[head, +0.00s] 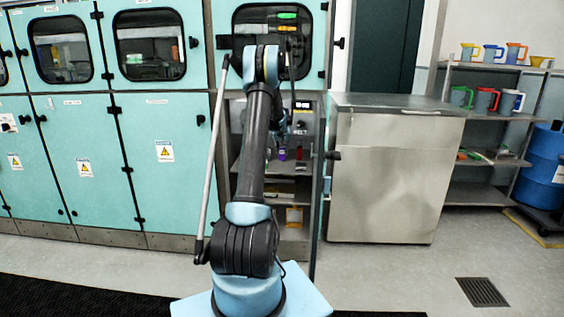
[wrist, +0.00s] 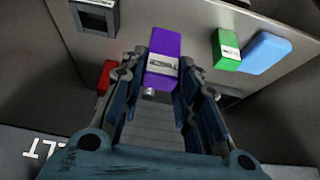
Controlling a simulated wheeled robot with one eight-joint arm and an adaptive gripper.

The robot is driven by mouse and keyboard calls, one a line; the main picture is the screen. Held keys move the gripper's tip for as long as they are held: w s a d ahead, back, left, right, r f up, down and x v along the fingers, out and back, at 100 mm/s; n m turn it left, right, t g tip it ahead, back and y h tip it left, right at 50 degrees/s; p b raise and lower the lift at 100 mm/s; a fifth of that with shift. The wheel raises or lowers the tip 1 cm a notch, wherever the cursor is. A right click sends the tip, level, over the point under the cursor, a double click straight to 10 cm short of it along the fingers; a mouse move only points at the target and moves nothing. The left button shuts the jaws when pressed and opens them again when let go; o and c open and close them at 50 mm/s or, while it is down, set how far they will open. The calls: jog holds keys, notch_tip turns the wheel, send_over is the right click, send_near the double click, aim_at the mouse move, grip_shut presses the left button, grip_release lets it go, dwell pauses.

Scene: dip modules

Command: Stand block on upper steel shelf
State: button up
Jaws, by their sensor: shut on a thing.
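A purple block (wrist: 163,58) with a white label is held between the two fingers of my gripper (wrist: 160,88) in the wrist view. It appears small and purple in the head view (head: 282,154), inside the open cabinet bay. Its base is partly hidden by the fingers, and I cannot tell whether it touches the shelf. The steel shelf (head: 246,165) shows in the open bay in the head view, partly hidden by my arm. In the wrist view a grey surface (wrist: 200,22) lies beyond the block.
In the wrist view a red block (wrist: 106,76) is left of the fingers. A green block (wrist: 226,50) and a blue block (wrist: 267,52) are to the right, and a dark square fitting (wrist: 95,16) is upper left. A steel cabinet (head: 390,170) stands right of the bay.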

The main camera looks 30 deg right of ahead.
jog(key=shift+s+a+f+x, duration=0.1)
jog(key=shift+s+x, duration=0.05)
jog(key=shift+x, duration=1.05)
jog(key=shift+s+a+f+x, duration=0.1)
jog(key=shift+x, duration=1.05)
jog(key=shift+s+a+f+x, duration=0.1)
jog(key=shift+s+x, duration=0.05)
jog(key=shift+x, duration=1.05)
jog(key=shift+w+d+f, duration=0.1)
jog(key=shift+f, duration=0.05)
jog(key=o, duration=1.1)
